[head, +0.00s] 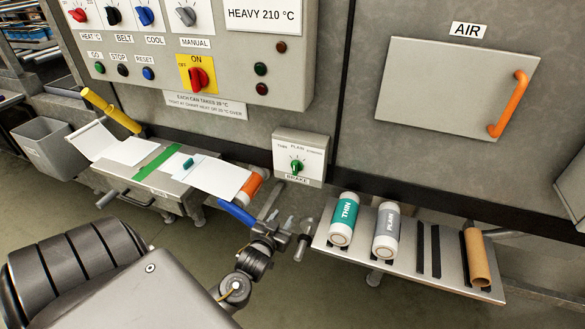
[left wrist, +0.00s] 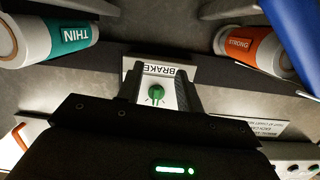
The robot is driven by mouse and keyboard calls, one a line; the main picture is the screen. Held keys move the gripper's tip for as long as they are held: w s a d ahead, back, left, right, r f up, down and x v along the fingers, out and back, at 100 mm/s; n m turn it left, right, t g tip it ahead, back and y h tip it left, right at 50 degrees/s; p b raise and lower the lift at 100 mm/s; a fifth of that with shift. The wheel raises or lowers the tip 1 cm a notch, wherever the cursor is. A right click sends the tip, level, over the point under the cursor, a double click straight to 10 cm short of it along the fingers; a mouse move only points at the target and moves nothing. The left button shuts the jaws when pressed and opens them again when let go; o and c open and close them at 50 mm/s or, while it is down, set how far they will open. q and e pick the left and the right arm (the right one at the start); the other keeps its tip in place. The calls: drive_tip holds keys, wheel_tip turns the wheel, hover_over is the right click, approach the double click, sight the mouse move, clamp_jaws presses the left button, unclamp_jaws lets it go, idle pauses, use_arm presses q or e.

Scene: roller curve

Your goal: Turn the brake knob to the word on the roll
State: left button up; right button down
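The green brake knob (head: 297,166) sits on a white plate (head: 300,148) marked THIN, PLAIN and a third small word, with BRAKE below. Its pointer appears to point up, near PLAIN. An orange-labelled roll (head: 251,186) lies at the right end of the left-hand table; in the left wrist view the roll (left wrist: 242,47) reads STRONG. My left gripper (head: 287,224) is below and in front of the plate in the head view. In the left wrist view its fingers (left wrist: 160,94) are apart, with the knob (left wrist: 156,93) seen between them and no visible contact. My right gripper is out of view.
A shelf (head: 403,262) at the right holds a THIN roll (head: 343,220), a PLAIN roll (head: 386,231) and a bare cardboard tube (head: 478,258). A blue handle (head: 237,214) is close to my left gripper. The control panel (head: 180,50) is above left.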

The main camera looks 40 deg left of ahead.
use_arm(q)
drive_tip(key=n+t+y, duration=0.1)
drive_tip(key=t, duration=0.1)
approach(294, 170)
drive_tip(key=s, duration=0.2)
drive_tip(key=x, duration=0.3)
drive_tip(key=p+x, duration=0.1)
drive_tip(key=x, duration=0.3)
drive_tip(key=p+x, duration=0.1)
drive_tip(key=x, duration=0.2)
drive_tip(key=shift+w+d, duration=0.25)
drive_tip(key=shift+w, duration=0.1)
drive_tip(key=shift+c, duration=0.2)
clamp_jaws()
